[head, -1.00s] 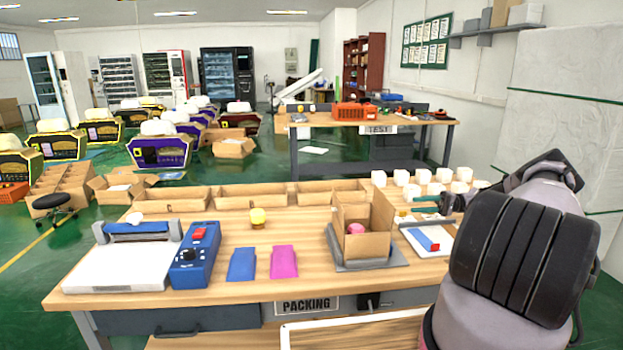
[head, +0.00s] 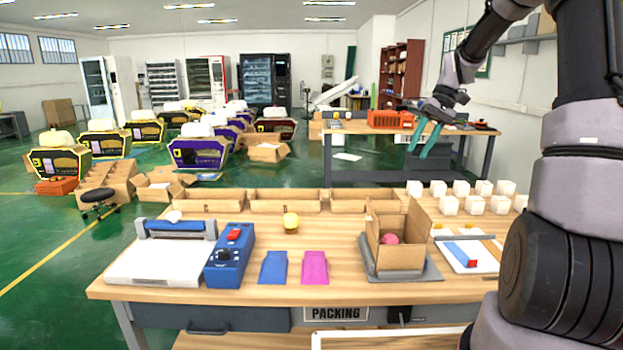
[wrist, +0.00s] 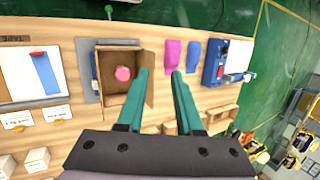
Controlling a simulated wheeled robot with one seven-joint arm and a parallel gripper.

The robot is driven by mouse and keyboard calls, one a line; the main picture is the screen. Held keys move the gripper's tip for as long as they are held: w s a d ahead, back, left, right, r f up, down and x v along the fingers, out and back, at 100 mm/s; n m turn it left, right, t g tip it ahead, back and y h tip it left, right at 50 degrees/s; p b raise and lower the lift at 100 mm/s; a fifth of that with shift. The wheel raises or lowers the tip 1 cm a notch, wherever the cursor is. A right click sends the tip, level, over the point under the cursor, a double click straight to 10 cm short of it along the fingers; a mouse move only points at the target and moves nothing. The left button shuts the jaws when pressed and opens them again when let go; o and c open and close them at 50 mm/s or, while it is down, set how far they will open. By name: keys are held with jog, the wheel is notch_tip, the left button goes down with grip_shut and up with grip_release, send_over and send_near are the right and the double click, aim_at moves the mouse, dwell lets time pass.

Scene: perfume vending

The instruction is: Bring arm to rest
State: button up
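My gripper (head: 419,150) is raised above the packing table, with its teal fingers apart and pointing down. In the wrist view my gripper (wrist: 160,72) is open with nothing between the fingers. My arm is folded up along the right of the head view. Below it, an open cardboard box (head: 399,257) stands on a grey plate with a pink ball (head: 390,239) inside. The box (wrist: 141,112) also shows in the wrist view, left of the fingers.
A test table (head: 350,127) stands behind. The air around my gripper looks free.

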jog(key=s+a+r+m+t+h, duration=0.1)
jog(key=s+r+t, duration=0.3)
jog(key=s, duration=0.8)
jog(key=s+a+r+m+t+h, duration=0.2)
jog(key=s+r+t, duration=0.3)
jog(key=s, duration=0.7)
notch_tip(320, 180, up, 2)
jog(key=shift+s+a+r+m, duration=0.15)
jog(key=shift+a+r+m, duration=0.15)
jog(key=shift+m, duration=0.3)
